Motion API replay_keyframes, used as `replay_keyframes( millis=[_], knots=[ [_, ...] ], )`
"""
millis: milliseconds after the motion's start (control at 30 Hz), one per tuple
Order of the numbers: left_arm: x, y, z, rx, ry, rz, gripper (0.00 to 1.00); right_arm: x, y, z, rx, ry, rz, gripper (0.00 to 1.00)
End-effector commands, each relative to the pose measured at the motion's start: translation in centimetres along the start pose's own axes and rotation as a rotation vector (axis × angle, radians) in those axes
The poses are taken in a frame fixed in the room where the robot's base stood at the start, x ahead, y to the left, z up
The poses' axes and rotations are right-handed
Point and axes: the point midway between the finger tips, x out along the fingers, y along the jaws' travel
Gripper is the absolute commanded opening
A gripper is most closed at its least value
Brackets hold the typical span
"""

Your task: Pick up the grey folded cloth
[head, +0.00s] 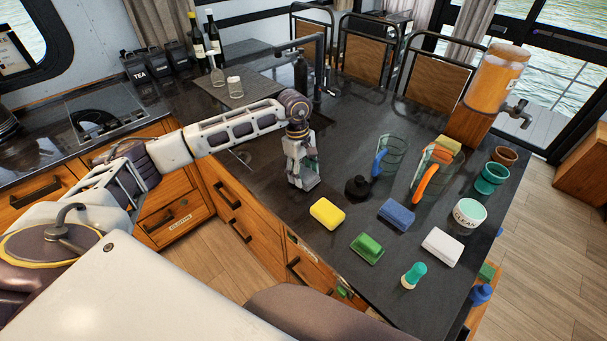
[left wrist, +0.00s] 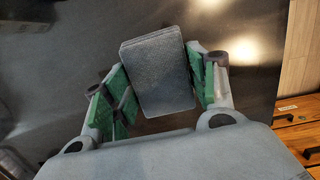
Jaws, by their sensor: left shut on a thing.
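The grey folded cloth (left wrist: 157,72) is a dark grey block with rounded edges. In the left wrist view it sits between the green-padded fingers of my left gripper (left wrist: 157,92), which is shut on it. In the head view my left gripper (head: 303,182) points down over the dark counter, left of the yellow sponge. There the cloth is mostly hidden by the gripper, and I cannot tell its height above the counter. My right gripper is in neither view.
A yellow sponge (head: 327,213), black stopper-like object (head: 357,189), green block (head: 367,248), blue block (head: 396,214) and white block (head: 442,247) lie to the right. Two jugs, blue-handled (head: 392,157) and orange-handled (head: 430,176), stand behind. A tall faucet (head: 318,65) rises behind my gripper.

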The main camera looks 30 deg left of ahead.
Motion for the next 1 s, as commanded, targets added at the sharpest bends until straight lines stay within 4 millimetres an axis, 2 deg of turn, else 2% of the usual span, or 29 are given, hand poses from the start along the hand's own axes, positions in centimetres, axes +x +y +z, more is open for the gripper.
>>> replay_keyframes(
  millis=[267,500,700,1000],
  knots=[
    [-2.7,0.1,0.4,0.0,0.001,0.004,0.34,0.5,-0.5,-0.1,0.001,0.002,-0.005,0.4],
    [-6.3,0.1,0.9,0.001,0.001,0.004,0.34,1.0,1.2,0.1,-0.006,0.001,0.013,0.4],
    [-8.6,0.1,1.3,0.0,0.001,0.002,0.34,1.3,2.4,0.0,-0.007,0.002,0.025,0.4],
    [-9.6,0.0,1.4,0.0,-0.001,0.001,0.34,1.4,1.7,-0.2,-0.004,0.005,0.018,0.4]
  ],
)
